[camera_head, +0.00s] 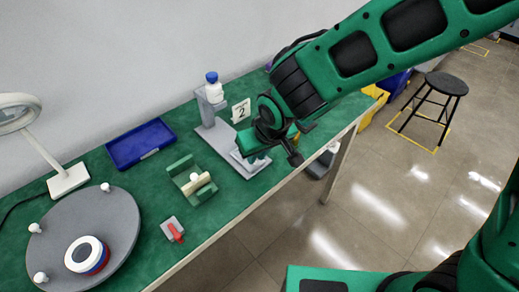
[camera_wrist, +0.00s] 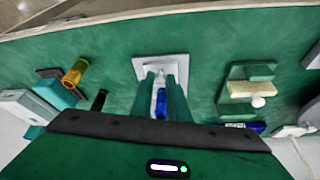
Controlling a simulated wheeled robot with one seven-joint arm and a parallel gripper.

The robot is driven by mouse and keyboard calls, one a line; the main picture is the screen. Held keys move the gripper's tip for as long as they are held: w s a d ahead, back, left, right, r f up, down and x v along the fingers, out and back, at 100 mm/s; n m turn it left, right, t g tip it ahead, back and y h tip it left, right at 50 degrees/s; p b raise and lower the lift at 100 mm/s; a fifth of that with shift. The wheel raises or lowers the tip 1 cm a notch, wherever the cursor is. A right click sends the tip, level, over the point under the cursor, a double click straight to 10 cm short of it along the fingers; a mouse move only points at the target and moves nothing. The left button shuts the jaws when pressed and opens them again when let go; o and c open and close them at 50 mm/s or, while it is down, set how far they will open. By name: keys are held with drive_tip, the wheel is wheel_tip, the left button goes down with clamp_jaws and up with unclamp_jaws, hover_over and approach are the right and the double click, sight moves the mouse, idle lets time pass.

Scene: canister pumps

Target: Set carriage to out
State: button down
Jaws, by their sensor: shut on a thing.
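The grey stand (camera_head: 208,112) rises from a flat base and carries a white bottle with a blue cap (camera_head: 212,90). A card reading 2 (camera_head: 241,111) is beside it. The base's front end, which I take for the carriage (camera_head: 244,166), lies below my gripper (camera_head: 262,158). In the wrist view the pale plate (camera_wrist: 146,66) lies beyond my fingertips (camera_wrist: 161,80). My gripper is shut on a small pale knob (camera_wrist: 160,75) over that plate. Something blue (camera_wrist: 161,103) shows between the fingers; I cannot tell what it is. My arm and hand hide part of the base.
A green bracket with a cream bar (camera_head: 197,189) is left of the stand. An orange cylinder (camera_wrist: 75,73) stands on the other side. The table's front edge is close.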

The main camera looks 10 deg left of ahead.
drive_tip(key=shift+d+f, duration=0.1)
drive_tip(key=shift+d, duration=0.15)
drive_tip(key=c, duration=1.7)
unclamp_jaws()
drive_tip(key=shift+s, duration=0.1)
drive_tip(key=shift+r, duration=0.3)
drive_tip(key=v, duration=1)
drive_tip(key=shift+r, duration=0.15)
